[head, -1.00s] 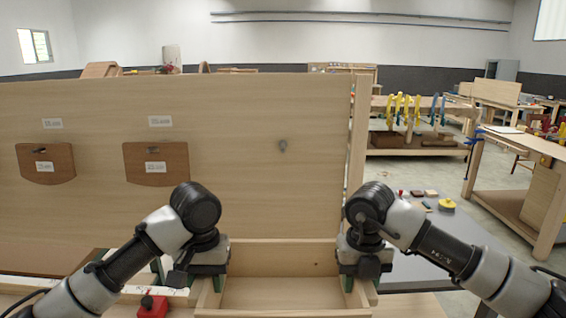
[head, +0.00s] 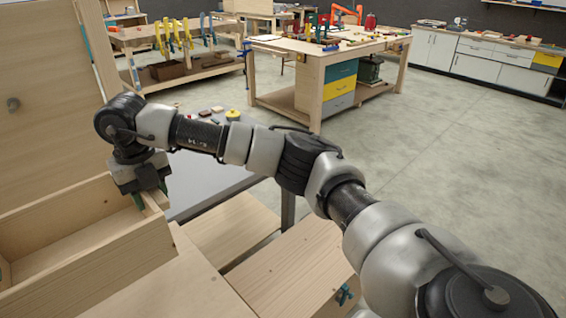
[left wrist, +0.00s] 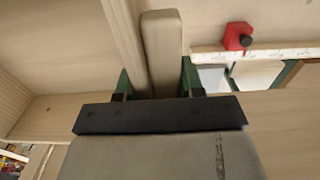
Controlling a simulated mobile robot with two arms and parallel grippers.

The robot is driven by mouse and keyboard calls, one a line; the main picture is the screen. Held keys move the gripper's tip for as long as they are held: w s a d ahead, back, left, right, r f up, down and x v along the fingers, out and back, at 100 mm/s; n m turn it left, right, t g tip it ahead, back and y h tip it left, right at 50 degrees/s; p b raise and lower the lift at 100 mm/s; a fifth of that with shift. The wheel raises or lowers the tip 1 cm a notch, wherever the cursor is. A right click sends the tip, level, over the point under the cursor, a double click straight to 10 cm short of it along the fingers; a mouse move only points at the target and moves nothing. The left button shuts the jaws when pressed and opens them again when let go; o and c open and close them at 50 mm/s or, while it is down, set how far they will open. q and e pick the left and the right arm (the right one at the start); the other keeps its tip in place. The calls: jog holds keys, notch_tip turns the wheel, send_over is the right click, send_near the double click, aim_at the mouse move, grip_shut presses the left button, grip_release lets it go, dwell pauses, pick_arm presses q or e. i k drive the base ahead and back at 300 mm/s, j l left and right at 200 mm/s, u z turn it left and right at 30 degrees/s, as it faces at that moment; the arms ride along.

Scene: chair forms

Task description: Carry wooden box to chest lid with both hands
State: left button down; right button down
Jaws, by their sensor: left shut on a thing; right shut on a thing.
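The wooden box (head: 85,262) is an open, light-wood box at the lower left of the head view, partly cut off. My right gripper (head: 148,198) is shut on the top of its right end wall. In the left wrist view, the green fingers of my left gripper (left wrist: 157,84) are on both sides of a wooden bar of the box (left wrist: 162,45). My left arm is outside the head view. I cannot tell which surface is the chest lid; pale wooden boards (head: 290,275) lie right of the box.
A grey tabletop (head: 205,178) with small items lies beyond the box. A tall wooden panel (head: 45,100) stands at the left. A workbench with drawers (head: 325,65) stands farther back. Floor at right is open.

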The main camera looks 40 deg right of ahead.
aim_at(302, 270)
jog(key=k+l, duration=0.1)
jog(key=l, duration=0.4)
jog(key=k+l, duration=0.1)
jog(key=l, duration=0.4)
jog(key=k+l, duration=0.1)
jog(key=l, duration=0.35)
jog(key=k+l, duration=0.1)
jog(key=l, duration=0.4)
jog(key=k+l, duration=0.1)
jog(key=l, duration=0.4)
jog(key=k+l, duration=0.1)
jog(key=l, duration=0.4)
